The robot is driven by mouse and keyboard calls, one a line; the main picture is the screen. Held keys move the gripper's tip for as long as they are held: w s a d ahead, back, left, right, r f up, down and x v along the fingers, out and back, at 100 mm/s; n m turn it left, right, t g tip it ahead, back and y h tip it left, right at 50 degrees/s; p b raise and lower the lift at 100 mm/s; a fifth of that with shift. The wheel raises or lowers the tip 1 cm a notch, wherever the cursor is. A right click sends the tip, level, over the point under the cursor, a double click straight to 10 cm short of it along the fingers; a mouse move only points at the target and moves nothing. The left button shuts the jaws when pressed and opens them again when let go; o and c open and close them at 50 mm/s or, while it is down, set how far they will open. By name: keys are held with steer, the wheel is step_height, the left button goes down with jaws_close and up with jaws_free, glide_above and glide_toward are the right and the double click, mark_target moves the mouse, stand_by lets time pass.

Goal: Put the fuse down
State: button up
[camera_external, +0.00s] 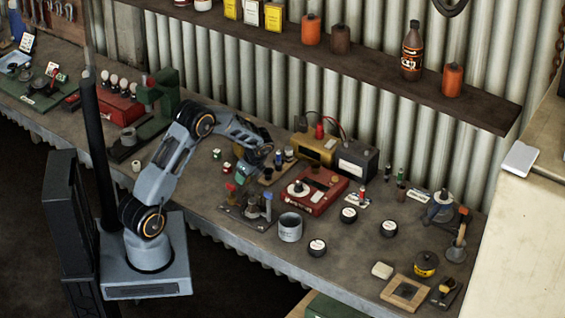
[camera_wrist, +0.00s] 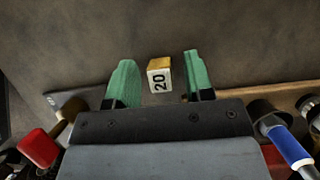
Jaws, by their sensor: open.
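A small fuse (camera_wrist: 159,77) with a brass-coloured end and a pale label reading "20" shows in the wrist view. It lies between the green fingers of my gripper (camera_wrist: 161,80), with a clear gap on each side. The fingers are open and do not touch it. The grey-brown surface of the bench shows behind the fuse; I cannot tell whether its lower end rests there. In the external view my gripper (camera_external: 257,162) is low over the bench, left of the red instrument box. The fuse cannot be made out in that view.
A metal-based device with a red handle (camera_external: 243,206) stands in front of my gripper. A red instrument box (camera_external: 300,207), a grey tin (camera_external: 290,232) and a dark battery (camera_external: 356,162) stand to the right. A wooden block (camera_wrist: 262,99) and blue-and-white cylinder (camera_wrist: 290,146) are close on the right.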

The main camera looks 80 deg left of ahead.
steer(key=w+d+r+n+t+b, duration=0.1)
steer(key=w+d+r, duration=0.1)
steer(key=d+r, duration=0.5)
steer(key=w+d+r+n+t+b, duration=0.1)
steer(key=d+r, duration=0.3)
steer(key=r, duration=0.5)
steer(key=s+d+r+n+t+h, duration=0.1)
steer(key=s+d+n+t, duration=0.1)
steer(key=s+d, duration=0.2)
steer(key=s+d+r+n+t+h, duration=0.1)
steer(key=s+d, duration=0.3)
steer(key=d, duration=0.7)
steer(key=s+d+r+n+t+h, duration=0.1)
steer(key=s+d+n, duration=0.3)
steer(key=d, duration=0.4)
steer(key=shift+s+d+r+t, duration=0.25)
steer(key=shift+s+t, duration=0.15)
steer(key=shift+t, duration=0.4)
steer(key=shift+a, duration=0.1)
steer(key=shift+o, duration=0.7)
